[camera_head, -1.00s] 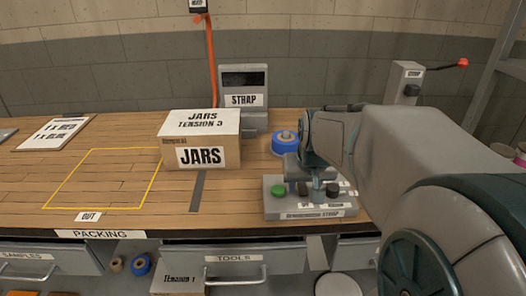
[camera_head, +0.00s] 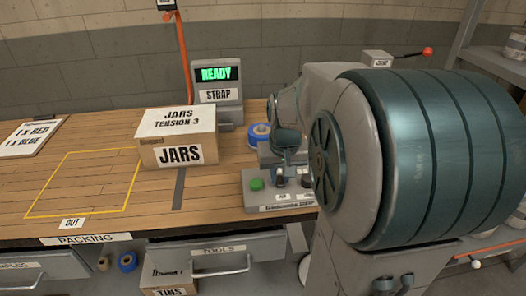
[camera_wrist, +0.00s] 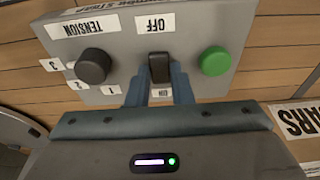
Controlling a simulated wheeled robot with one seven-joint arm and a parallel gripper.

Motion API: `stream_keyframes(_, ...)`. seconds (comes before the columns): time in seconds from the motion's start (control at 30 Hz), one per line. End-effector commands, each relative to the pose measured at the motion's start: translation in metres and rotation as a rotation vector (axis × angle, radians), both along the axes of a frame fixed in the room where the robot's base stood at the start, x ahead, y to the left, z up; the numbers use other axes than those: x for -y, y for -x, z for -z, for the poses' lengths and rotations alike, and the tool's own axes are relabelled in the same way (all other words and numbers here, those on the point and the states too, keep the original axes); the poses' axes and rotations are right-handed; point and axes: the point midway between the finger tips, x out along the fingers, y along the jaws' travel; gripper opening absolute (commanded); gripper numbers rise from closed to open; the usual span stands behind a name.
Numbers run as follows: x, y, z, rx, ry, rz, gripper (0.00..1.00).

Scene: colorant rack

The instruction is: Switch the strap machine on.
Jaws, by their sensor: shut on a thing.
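The strap machine's display unit (camera_head: 216,95) stands at the back of the bench and shows READY in green. Its control panel (camera_head: 252,203) is in front, with a green button (camera_head: 257,184), a black rocker switch (camera_wrist: 159,66) and a round black tension knob (camera_wrist: 93,66). In the wrist view, the switch sits between the OFF label (camera_wrist: 155,23) and the ON label (camera_wrist: 161,93). My gripper (camera_wrist: 160,88) is shut on the switch, with a blue finger at each side of it. In the head view, my gripper (camera_head: 282,178) is over the panel and partly hides the switch.
A cardboard JARS box (camera_head: 177,138), marked TENSION 3, stands left of the panel. A blue roll (camera_head: 259,134) is behind the panel. A yellow-outlined OUT area (camera_head: 84,184) at left is empty. My arm hides the bench's right side.

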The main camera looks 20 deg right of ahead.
Motion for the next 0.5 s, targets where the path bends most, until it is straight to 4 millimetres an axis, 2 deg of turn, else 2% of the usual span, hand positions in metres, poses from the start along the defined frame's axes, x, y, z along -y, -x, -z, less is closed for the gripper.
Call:
stream_keyframes(0.03,0.0004,-0.0016,-0.006,-0.03,-0.007,-0.001,0.0)
stream_keyframes(0.23,0.0012,-0.004,-0.0032,-0.103,-0.029,-0.001,0.0)
stream_keyframes(0.5,0.0013,-0.0042,-0.0006,-0.117,-0.034,0.0,0.0)
